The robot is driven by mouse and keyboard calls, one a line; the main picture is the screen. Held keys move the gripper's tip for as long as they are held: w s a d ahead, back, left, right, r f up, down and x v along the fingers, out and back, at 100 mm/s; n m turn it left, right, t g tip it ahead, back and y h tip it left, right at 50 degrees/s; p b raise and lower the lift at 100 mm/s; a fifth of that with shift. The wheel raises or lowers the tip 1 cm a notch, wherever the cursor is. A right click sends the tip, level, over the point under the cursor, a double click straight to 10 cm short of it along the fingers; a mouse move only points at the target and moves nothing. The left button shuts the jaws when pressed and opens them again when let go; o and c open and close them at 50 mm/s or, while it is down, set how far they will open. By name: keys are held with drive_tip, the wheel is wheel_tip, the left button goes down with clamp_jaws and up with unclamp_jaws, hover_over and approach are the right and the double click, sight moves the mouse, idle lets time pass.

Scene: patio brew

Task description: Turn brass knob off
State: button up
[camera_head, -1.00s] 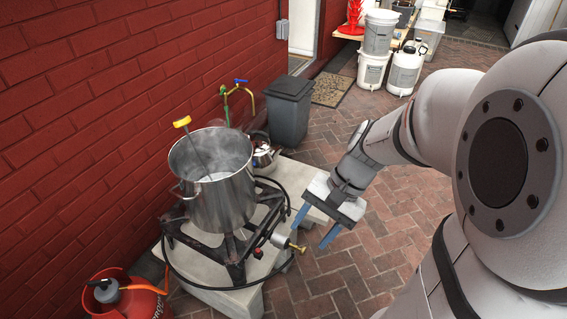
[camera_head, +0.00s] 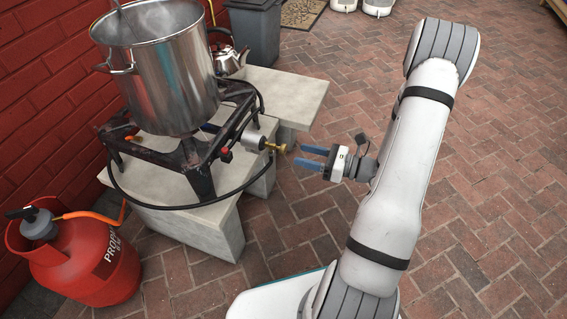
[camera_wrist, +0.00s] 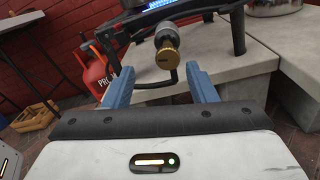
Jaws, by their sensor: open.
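The brass knob (camera_head: 282,148) sticks out on a short shaft from the valve of the black burner stand (camera_head: 170,150). My gripper (camera_head: 301,157) is open and empty, with blue fingers pointing left at the knob from a short distance to its right. In the wrist view the brass knob (camera_wrist: 167,61) shows end-on, beyond and slightly above the fingertips, roughly between the two blue fingers (camera_wrist: 160,79). A blue flame (camera_wrist: 160,4) shows under the pot at the top of the wrist view. No contact between fingers and knob is visible.
A large steel pot (camera_head: 165,75) stands on the burner. A black hose (camera_head: 150,200) loops around the stand's front. A red propane tank (camera_head: 85,265) stands at the lower left. A kettle (camera_head: 229,60) sits behind on the concrete slabs (camera_head: 285,95).

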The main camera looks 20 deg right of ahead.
sight(286, 150)
drive_tip(key=shift+m+t, duration=0.3)
drive_tip(key=b+x, duration=0.1)
drive_tip(key=x, duration=0.1)
drive_tip(key=f+x, duration=0.1)
drive_tip(key=x, duration=0.2)
drive_tip(key=b+x, duration=0.1)
drive_tip(key=x, duration=0.1)
drive_tip(key=shift+w+f+b, duration=0.15)
drive_tip(key=shift+w+b, duration=0.2)
drive_tip(key=shift+c, duration=0.5)
drive_tip(key=c, duration=0.9)
